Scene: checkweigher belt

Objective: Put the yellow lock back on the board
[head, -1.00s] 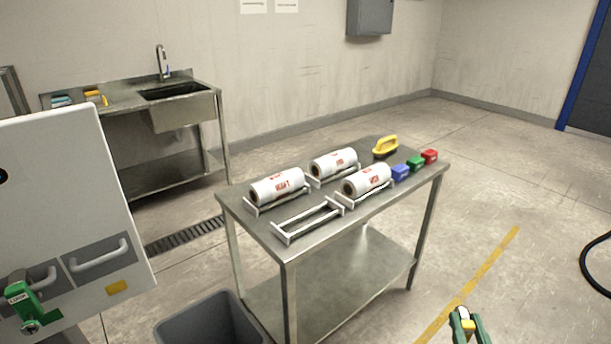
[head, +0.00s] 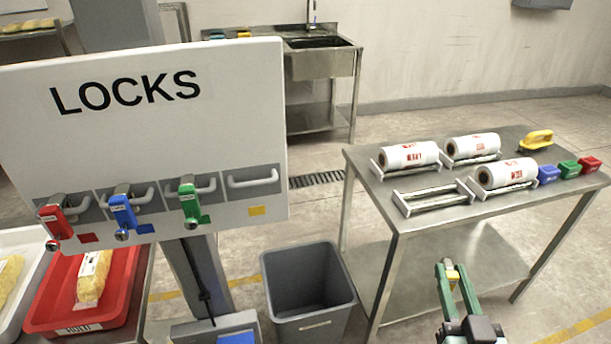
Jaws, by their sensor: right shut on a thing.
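The white LOCKS board (head: 220,75) stands at the left in the head view. A red lock (head: 55,221), a blue lock (head: 123,212) and a green lock (head: 189,204) hang on its handle-like hooks, each beside a patch of its own colour. The rightmost hook (head: 252,181) is bare, above a yellow patch (head: 257,211). My right gripper (head: 453,268) is at the lower right, apart from the board. It is shut on the yellow lock (head: 453,276), mostly hidden between the green fingers. My left gripper is out of view.
A steel table (head: 365,163) with film rolls, a yellow-handled tool (head: 537,140) and coloured blocks stands behind my right gripper. A grey bin (head: 308,285) is on the floor between board and table. A red tray (head: 115,306) lies below the board at left.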

